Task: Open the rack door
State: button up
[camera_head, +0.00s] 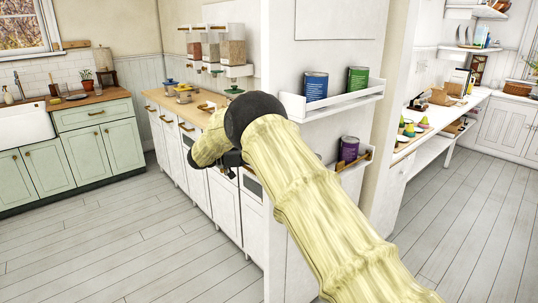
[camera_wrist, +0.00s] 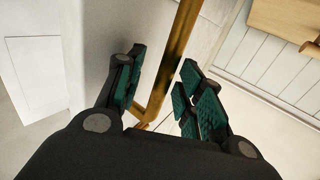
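A brass-coloured handle bar (camera_wrist: 177,55) runs between the two fingers of my gripper (camera_wrist: 163,62) in the wrist view. It bends toward a pale panel near the finger bases. The teal-padded fingers are apart, with a gap beside the bar; I cannot tell if either touches it. In the head view my gripper (camera_head: 232,160) is a small dark shape in front of the white cabinet row (camera_head: 223,198), mostly hidden behind my yellow-sleeved arm. Which cabinet front the bar belongs to is hidden there, and no front in view is clearly open.
An upper white side shelf (camera_head: 335,100) holds blue and green cans; a purple can (camera_head: 348,149) stands on the lower one. Jars and bowls sit along the wooden counter. Green cabinets (camera_head: 100,137) stand at left. The grey floor (camera_head: 110,235) between is clear.

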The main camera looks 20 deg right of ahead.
jog(key=v, duration=1)
jog(key=shift+a, duration=0.2)
jog(key=shift+w, duration=0.1)
